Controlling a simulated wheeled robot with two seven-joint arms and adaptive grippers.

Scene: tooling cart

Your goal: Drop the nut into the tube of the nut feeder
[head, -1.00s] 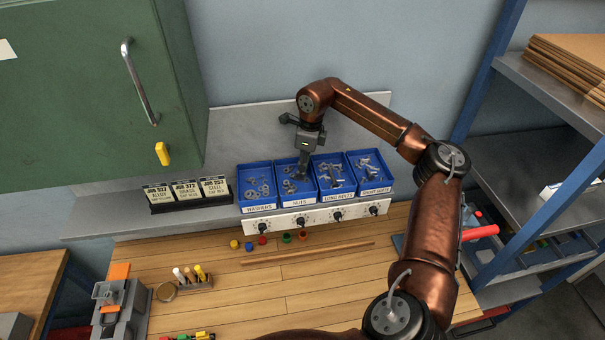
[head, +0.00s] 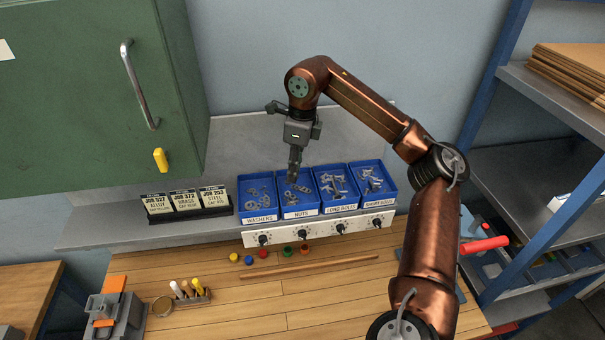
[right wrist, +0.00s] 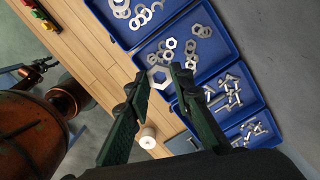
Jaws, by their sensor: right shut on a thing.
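My right gripper (head: 294,178) is raised above the blue nuts bin (head: 299,212). In the right wrist view its two dark green fingers (right wrist: 160,74) are closed on a hexagonal steel nut (right wrist: 158,78), held at their tips. In the head view the held nut is too small to make out. Several loose nuts (right wrist: 192,58) lie in the bin beneath. I cannot clearly identify the nut feeder or its tube in either view. My left gripper is not in view.
Washers (head: 257,218), long bolts (head: 340,209) and short bolts (head: 379,200) bins flank the nuts bin. A job card stand (head: 187,205) is to the left. The green cabinet (head: 90,90) overhangs the left. A grey and orange device (head: 113,318) stands at the bench's front left.

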